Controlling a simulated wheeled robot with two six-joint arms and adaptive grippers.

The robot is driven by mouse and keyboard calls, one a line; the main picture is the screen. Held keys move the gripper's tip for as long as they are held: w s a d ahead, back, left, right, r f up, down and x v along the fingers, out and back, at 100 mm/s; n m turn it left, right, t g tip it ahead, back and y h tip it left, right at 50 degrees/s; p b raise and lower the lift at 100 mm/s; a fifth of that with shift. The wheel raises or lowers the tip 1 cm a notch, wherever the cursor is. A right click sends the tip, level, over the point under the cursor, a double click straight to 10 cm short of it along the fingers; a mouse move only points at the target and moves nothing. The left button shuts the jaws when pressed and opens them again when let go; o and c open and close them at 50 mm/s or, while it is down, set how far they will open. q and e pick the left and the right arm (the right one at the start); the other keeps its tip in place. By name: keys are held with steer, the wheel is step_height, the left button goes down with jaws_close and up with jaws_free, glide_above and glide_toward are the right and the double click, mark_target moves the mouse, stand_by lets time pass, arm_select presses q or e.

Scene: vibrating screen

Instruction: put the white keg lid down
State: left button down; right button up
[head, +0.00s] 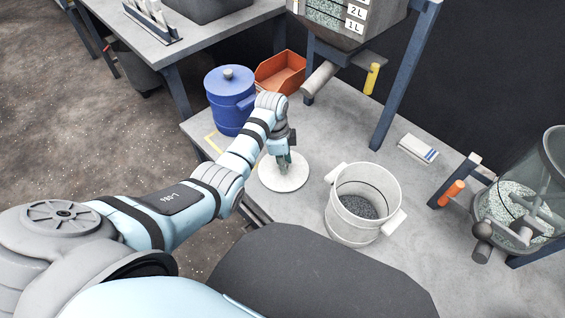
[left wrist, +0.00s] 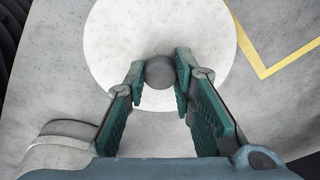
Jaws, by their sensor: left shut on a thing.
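The white keg lid (head: 291,180) is a flat white disc with a grey knob, at the middle of the grey table in the head view. My left gripper (head: 284,162) is over it, shut on its knob. In the left wrist view the lid (left wrist: 110,45) fills the upper middle, and the two green fingers of my left gripper (left wrist: 159,80) are on either side of the round knob. I cannot tell whether the lid touches the table. The open white keg (head: 336,215) with grey granules inside stands just right of the lid. My right gripper is not in view.
A blue lidded keg (head: 226,112) and an orange bin (head: 280,74) stand behind. Yellow tape (left wrist: 262,70) marks a corner on the table. A hopper on blue posts (head: 397,95), a white box (head: 418,149) and a glass vessel (head: 535,190) are at the right.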

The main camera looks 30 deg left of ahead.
arm_select(q)
steer(key=shift+f, duration=0.1)
steer(key=c, duration=1.4)
jaws_free()
steer(key=shift+o, duration=0.2)
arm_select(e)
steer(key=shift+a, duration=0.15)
arm_select(q)
steer(key=r+p, duration=0.1)
steer(key=r, duration=0.1)
steer(key=r+p, duration=0.1)
steer(key=r, duration=0.1)
steer(key=r+p, duration=0.2)
steer(key=r, duration=0.1)
steer(key=shift+s+a, duration=0.1)
steer(key=shift+a, duration=0.25)
step_height(320, 180, up, 5)
steer(key=p, duration=0.2)
glide_above(278, 169)
steer(key=shift+r, duration=0.1)
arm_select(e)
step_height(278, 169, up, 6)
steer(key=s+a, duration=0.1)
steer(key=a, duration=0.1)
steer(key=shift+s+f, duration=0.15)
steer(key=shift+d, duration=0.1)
